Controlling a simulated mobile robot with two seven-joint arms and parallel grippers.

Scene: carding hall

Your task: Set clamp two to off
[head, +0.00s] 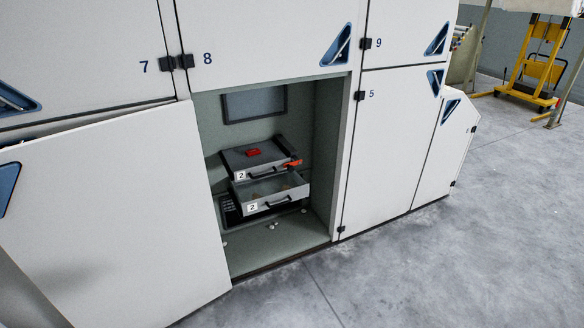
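A grey unit (240,159) with a label 2 on its front sits inside the open recess of the machine. A red part (254,153) lies on its top. An orange-red lever-like part (292,163) is at its right side; I cannot tell its setting. Below it, a grey drawer (272,204), also labelled 2, stands pulled out, with a handle on its front and some brownish material inside. Neither of my grippers is in view.
A large white door (120,215) stands open left of the recess. Small white bits (273,226) lie on the recess floor. Closed panels numbered 5, 7, 8 and 9 surround it. The concrete floor (430,265) at right is clear. A yellow lift truck (530,65) stands far right.

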